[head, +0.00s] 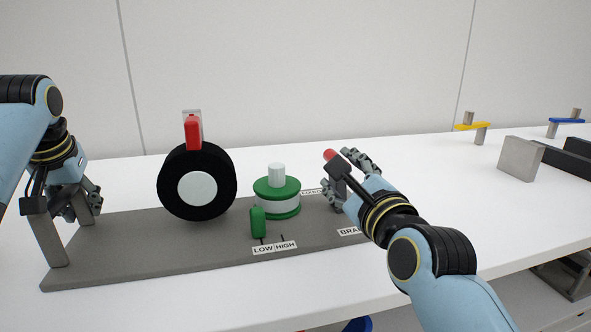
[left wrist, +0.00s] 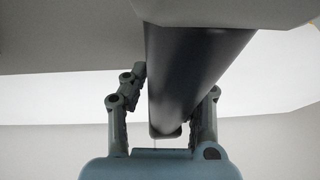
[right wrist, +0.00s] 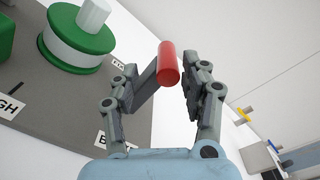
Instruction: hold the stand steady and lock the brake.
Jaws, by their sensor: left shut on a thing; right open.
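The stand is a long grey base (head: 150,252) on a white table. Two grey posts (head: 47,240) rise at its left end. My left gripper (head: 80,203) is shut on the stand's dark bar (left wrist: 185,75) there; the bar runs between its fingers in the left wrist view. The brake lever has a red cylindrical knob (head: 329,154) on a grey arm, at the base's right end. My right gripper (head: 347,182) is open at the lever. In the right wrist view the red knob (right wrist: 168,62) stands between the open fingertips. The brake label (head: 349,231) is partly hidden by my right arm.
The base also bears a black wheel (head: 226,180) with a red block (head: 193,132) on top, a green and white spool (head: 277,200), and a green lever (head: 258,222) by LOW and HIGH labels. A grey block (head: 520,158) and yellow (head: 472,126) and blue (head: 566,121) pieces stand right.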

